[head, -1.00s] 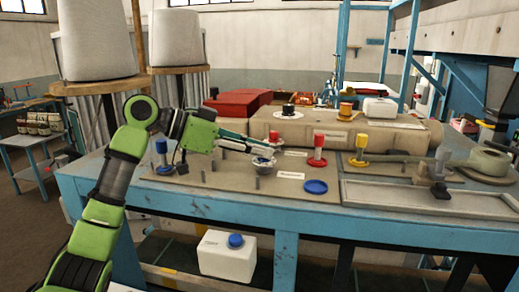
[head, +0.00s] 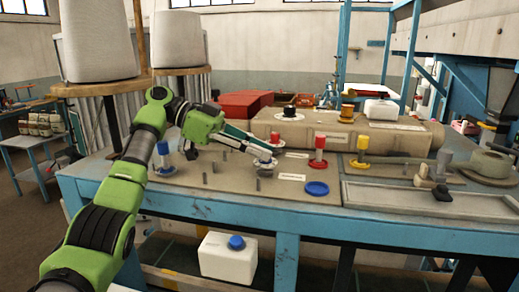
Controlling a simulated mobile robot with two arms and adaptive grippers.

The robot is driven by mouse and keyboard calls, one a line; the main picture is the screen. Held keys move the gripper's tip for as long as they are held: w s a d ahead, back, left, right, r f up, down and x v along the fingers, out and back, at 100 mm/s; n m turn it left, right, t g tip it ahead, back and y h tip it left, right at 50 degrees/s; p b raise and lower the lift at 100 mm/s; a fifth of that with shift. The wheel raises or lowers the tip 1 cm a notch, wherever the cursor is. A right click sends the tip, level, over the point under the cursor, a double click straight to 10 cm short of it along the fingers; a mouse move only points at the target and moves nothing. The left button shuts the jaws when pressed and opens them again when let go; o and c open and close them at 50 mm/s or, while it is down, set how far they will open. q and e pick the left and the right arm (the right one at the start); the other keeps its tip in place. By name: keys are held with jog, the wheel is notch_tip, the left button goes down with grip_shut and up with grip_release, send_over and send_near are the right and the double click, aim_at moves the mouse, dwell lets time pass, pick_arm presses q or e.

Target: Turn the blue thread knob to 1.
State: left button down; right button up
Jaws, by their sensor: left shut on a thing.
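My left gripper (head: 264,156) reaches from the left over the table and points down to the right. A blue spool-like piece with a flat base (head: 164,158) stands at the left of the board. A flat blue disc (head: 317,188) lies near the front edge. My right gripper is not in view.
Red (head: 319,152) and yellow (head: 362,152) spool-like pieces stand to the right, with small pegs on the board. The blue-framed table (head: 240,211) has a grey tray (head: 425,204) at right. A white jug (head: 226,258) stands below.

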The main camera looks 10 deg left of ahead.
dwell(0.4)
pick_arm(q)
jog(key=c, duration=1.9)
grip_release()
notch_tip(320, 180, up, 10)
